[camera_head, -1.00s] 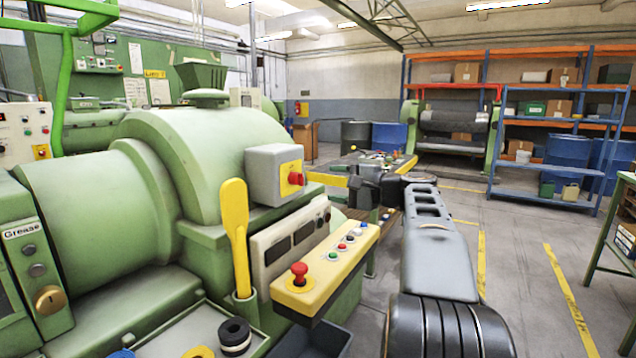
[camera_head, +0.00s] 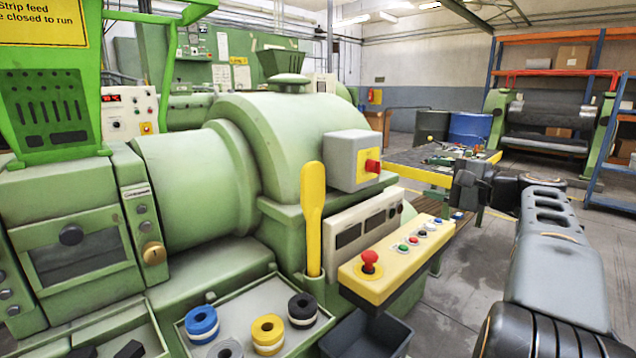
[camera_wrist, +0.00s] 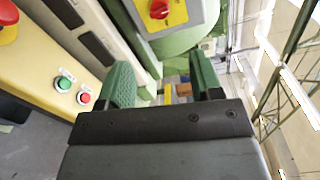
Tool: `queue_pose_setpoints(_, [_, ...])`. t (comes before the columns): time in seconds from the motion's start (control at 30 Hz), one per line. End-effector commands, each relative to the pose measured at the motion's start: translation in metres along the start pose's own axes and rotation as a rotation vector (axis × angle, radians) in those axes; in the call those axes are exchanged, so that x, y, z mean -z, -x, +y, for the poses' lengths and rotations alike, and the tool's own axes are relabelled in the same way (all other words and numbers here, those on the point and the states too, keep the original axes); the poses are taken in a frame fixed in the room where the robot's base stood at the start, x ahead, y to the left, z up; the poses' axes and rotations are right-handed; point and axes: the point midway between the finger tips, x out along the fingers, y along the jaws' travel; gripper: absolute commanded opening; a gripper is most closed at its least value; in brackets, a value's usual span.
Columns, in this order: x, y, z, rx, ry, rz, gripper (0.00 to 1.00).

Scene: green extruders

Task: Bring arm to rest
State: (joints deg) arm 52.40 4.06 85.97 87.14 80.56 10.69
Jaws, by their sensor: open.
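My arm (camera_head: 556,255) reaches forward at the right of the head view, beside the green extruder (camera_head: 200,185). My gripper (camera_wrist: 165,82) is open in the wrist view, with its two green-padded fingers apart and nothing between them. In the head view the dark end of the arm is seen from behind, so its fingers are hidden there. The yellow control panel (camera_head: 400,258), with a red mushroom button (camera_head: 369,261) and small coloured buttons, lies left of the arm. It also shows at the left of the wrist view (camera_wrist: 45,60).
A yellow lever (camera_head: 313,215) stands upright by the panel. A grey box with a red switch (camera_head: 355,160) sits above it. A tray (camera_head: 240,300) holds blue, yellow and black rolls. A cluttered bench (camera_head: 425,170) is beyond the arm. Open floor (camera_head: 450,300) shows between panel and arm.

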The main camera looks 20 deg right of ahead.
Motion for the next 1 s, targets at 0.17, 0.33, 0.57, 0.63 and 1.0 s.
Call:
queue_pose_setpoints(0.17, [0.014, 0.000, 0.021, -0.078, 0.025, 0.065, 0.59])
queue_pose_setpoints(0.33, [0.020, 0.005, 0.107, -0.405, 0.048, 0.164, 0.59])
queue_pose_setpoints(0.57, [-0.087, 0.008, 0.186, -1.030, 0.417, -0.008, 0.59])
queue_pose_setpoints(0.63, [-0.125, 0.016, 0.194, -1.170, 0.599, -0.111, 0.59])
queue_pose_setpoints(1.0, [-0.237, 0.029, 0.173, -1.280, 1.147, -0.444, 0.59])
